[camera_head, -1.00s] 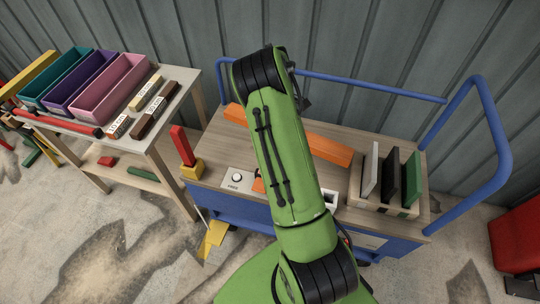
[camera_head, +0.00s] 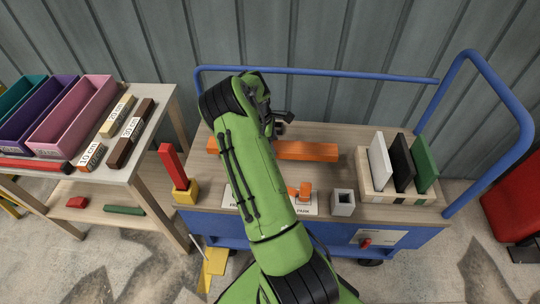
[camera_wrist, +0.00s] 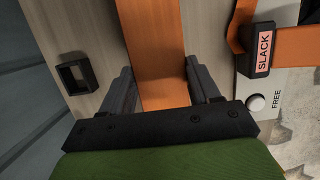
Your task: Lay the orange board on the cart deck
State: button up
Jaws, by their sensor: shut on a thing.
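The orange board (camera_head: 306,151) extends from both sides of my arm over the rear half of the wooden cart deck (camera_head: 350,145) in the head view. It runs roughly along the deck's length. I cannot tell whether it touches the deck. In the wrist view the board (camera_wrist: 158,40) passes between the two fingers of my gripper (camera_wrist: 162,80), which is shut on it. My arm hides the grip and the board's middle in the head view.
A rack with white, black and green plates (camera_head: 403,163) stands at the deck's right. A grey square holder (camera_head: 343,202) is at the front, a red post in a yellow block (camera_head: 177,172) at the left. The wrist view shows an orange strap with a SLACK tag (camera_wrist: 262,48) and a white button (camera_wrist: 257,102).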

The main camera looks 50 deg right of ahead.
notch_tip(320, 180, down, 4)
jog(key=shift+f+b, duration=0.2)
jog(key=shift+b, duration=0.5)
jog(key=shift+r, duration=0.15)
jog(key=o, duration=1.5)
jog(key=shift+o, duration=0.2)
